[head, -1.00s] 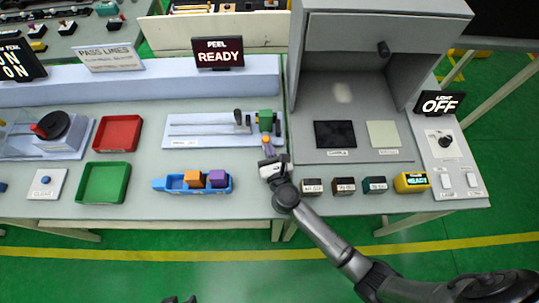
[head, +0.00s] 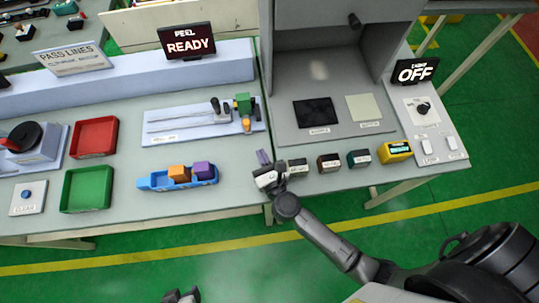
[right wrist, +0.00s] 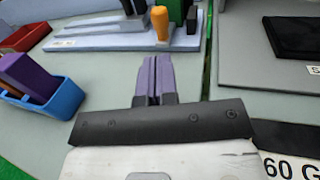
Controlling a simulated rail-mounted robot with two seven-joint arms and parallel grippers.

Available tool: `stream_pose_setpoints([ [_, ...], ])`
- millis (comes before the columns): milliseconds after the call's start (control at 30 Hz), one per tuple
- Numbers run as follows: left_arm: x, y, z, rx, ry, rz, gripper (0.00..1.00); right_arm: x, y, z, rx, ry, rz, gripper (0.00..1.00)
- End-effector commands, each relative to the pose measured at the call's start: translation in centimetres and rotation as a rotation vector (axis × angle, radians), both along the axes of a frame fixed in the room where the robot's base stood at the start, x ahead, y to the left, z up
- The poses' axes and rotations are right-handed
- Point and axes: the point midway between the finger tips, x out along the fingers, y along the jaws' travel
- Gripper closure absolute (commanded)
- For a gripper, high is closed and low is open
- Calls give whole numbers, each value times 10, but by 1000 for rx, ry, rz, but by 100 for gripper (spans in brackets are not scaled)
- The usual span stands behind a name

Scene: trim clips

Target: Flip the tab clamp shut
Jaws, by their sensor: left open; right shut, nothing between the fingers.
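The tab clamp has a green body (head: 242,104) and an orange-tipped handle (head: 246,125), at the right end of a pale blue plate (head: 180,136). In the right wrist view the orange handle (right wrist: 160,24) points toward me, in front of the partly cut-off green body (right wrist: 178,10). I cannot tell whether the clamp is shut. My right gripper (head: 263,157) has its purple fingers together and empty, in front of the clamp and apart from it. The fingers also show in the right wrist view (right wrist: 154,62). My left gripper (head: 181,295) is open at the bottom edge, far from the clamp.
A blue tray (head: 150,183) with orange and purple blocks stands left of my right gripper. Several small labelled blocks (head: 329,162) and a yellow device (head: 395,151) line the right. A grey booth (head: 290,120) stands right of the clamp. The surface between gripper and clamp is clear.

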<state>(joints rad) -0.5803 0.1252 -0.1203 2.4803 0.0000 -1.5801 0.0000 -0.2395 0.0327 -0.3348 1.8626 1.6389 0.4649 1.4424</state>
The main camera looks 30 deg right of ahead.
Motion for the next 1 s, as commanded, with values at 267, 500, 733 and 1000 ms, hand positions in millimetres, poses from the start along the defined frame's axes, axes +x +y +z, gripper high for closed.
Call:
stream_pose_setpoints([
  [267,0,1,-7,2,0,-1,39,-39,5,-1,0,1,-1,100],
  [500,0,-1,-8,-3,0,2,39,-51,7,0,0,0,-1,100],
  [733,0,-3,-8,-11,1,8,39,-51,7,0,0,0,-1,100],
  [1000,0,-3,-8,-11,1,7,39,-51,7,0,0,0,0,100],
])
